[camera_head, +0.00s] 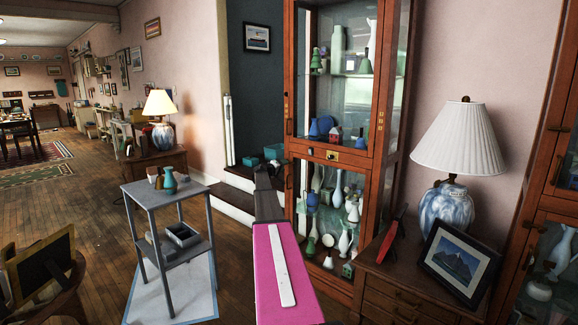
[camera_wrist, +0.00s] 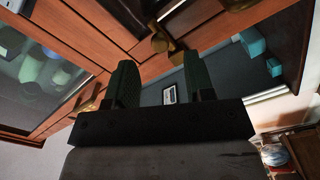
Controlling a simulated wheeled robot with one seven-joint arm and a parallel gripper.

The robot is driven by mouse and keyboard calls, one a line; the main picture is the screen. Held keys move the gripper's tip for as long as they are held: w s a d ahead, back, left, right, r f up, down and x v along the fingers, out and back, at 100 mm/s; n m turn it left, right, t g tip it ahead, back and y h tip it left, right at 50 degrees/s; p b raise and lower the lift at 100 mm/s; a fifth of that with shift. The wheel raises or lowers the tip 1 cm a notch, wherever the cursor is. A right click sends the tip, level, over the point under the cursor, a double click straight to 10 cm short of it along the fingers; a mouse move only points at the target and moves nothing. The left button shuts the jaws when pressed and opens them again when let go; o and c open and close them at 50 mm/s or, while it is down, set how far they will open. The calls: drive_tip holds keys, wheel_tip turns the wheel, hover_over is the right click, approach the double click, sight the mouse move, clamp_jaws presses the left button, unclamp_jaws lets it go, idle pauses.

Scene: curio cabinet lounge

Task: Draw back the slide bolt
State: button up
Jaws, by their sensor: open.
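The glass-fronted wooden cabinet (camera_head: 294,80) stands ahead, with upper and lower glazed doors. A small brass fitting (camera_head: 331,155) sits on the rail between them; I cannot tell if it is the slide bolt. In the wrist view, a brass knob (camera_wrist: 160,43) projects from the woodwork just beyond my gripper (camera_wrist: 160,62). It may be the bolt's knob or a door pull. My gripper is open, its two dark fingers apart, with no object visibly held. The knob appears near the gap, and contact cannot be told.
A wooden chest (camera_head: 400,283) with a lamp (camera_head: 446,208) and framed picture (camera_head: 457,262) stands close at right. Wooden floor is open at far left. Glassware fills the cabinet shelves.

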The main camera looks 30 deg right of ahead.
sight(298, 163)
drive_tip(key=x, duration=0.5)
drive_tip(key=shift+w+d, duration=0.1)
drive_tip(key=shift+d, duration=0.2)
drive_tip(key=shift+c, duration=0.3)
clamp_jaws()
drive_tip(key=shift+s+d, duration=0.2)
drive_tip(key=shift+s, duration=0.6)
drive_tip(key=shift+s+d, duration=0.25)
drive_tip(key=shift+s, duration=0.6)
drive_tip(key=shift+o, duration=0.3)
unclamp_jaws()
drive_tip(key=shift+s, duration=0.1)
